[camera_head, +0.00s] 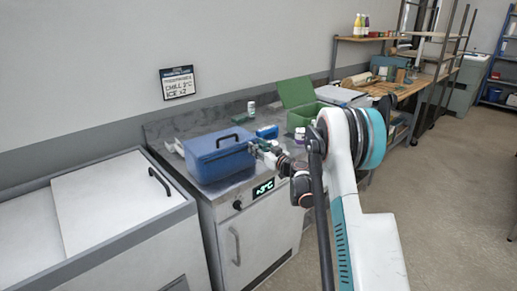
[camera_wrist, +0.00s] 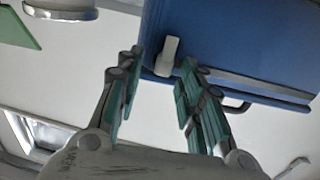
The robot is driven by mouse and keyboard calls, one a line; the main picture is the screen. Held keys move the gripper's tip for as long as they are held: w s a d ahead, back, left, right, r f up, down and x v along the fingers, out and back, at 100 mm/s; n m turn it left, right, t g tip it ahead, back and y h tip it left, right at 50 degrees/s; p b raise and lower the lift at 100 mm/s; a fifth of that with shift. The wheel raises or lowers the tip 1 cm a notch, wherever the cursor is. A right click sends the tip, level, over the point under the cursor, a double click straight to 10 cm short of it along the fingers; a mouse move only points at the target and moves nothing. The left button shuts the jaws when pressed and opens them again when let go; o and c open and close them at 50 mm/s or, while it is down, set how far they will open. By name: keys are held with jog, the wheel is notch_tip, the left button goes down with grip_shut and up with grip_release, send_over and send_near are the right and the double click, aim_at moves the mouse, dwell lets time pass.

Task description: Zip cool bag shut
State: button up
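The blue cool bag (camera_head: 214,160) stands on the grey counter with its dark handle on top. My gripper (camera_head: 258,148) is at the bag's right end in the head view. In the wrist view the bag (camera_wrist: 235,35) fills the upper right, with a grey band along its edge. A pale pull tab (camera_wrist: 166,56) sticks out from the bag's corner. My gripper (camera_wrist: 163,63) is open, with its teal-padded fingers on either side of the tab. I see a gap on the left of the tab; I cannot tell whether the right finger touches it.
A green open box (camera_head: 297,100), a small blue block (camera_head: 267,132) and a white tub (camera_head: 300,134) stand on the counter beyond the bag. A white chest with a sliding lid (camera_head: 115,200) is at the left. A wooden bench (camera_head: 400,88) stands farther right.

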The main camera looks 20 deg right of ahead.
jog(key=v, duration=1.2)
